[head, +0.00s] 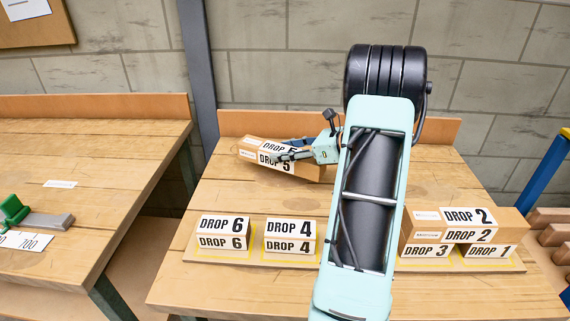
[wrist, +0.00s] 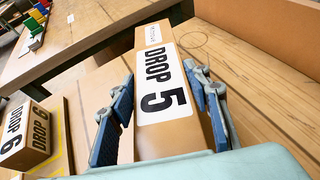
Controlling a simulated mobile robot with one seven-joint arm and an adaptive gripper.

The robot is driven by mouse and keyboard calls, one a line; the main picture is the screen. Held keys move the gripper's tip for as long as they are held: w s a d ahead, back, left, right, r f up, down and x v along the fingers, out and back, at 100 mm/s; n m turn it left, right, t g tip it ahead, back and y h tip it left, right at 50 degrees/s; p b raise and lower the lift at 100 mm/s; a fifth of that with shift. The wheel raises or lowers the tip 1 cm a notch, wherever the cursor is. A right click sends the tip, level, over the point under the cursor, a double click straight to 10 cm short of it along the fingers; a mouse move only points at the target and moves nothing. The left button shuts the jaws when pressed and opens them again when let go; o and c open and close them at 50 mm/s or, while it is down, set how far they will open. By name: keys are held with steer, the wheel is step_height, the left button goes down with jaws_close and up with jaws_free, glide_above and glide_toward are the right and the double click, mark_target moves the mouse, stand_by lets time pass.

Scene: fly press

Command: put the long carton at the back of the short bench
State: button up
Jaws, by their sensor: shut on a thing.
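A long brown carton marked DROP 5 (head: 250,153) is at the back left of the bench (head: 215,190) in front of me, near its raised back board. It lies askew to the bench edges. My gripper (head: 288,155) is shut on it, partly hiding its label. In the wrist view the carton (wrist: 165,90) sits between the two blue finger pads of my gripper (wrist: 160,105). I cannot tell whether it touches the bench top. Another long carton, DROP 2 (head: 425,216), lies across the DROP 3 (head: 425,251) and DROP 1 (head: 490,251) cartons.
Cartons DROP 6 (head: 222,232) and DROP 4 (head: 290,235) stand at the front left on a strip with yellow outlines. My arm hides the bench's middle. A wall is behind.

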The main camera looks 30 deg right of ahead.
steer(key=shift+w+d+f, duration=0.25)
steer(key=shift+w+f, duration=0.25)
steer(key=shift+f, duration=0.1)
steer(key=shift+w+d+f+b, duration=0.1)
steer(key=shift+w+f+b, duration=0.1)
steer(key=shift+f, duration=0.7)
steer(key=shift+w+d+f+b, duration=0.1)
steer(key=shift+f+b, duration=0.05)
steer(key=shift+f, duration=0.75)
steer(key=shift+f, duration=0.2)
steer(key=o, duration=1.7)
steer(key=shift+s, duration=0.1)
steer(key=shift+c, duration=0.2)
steer(key=shift+r, duration=0.1)
steer(key=shift+s+d+r, duration=0.1)
steer(key=shift+s+r, duration=0.05)
steer(key=shift+s, duration=0.05)
steer(key=p+v, duration=0.1)
steer(key=v, duration=1)
steer(key=shift+s, duration=0.3)
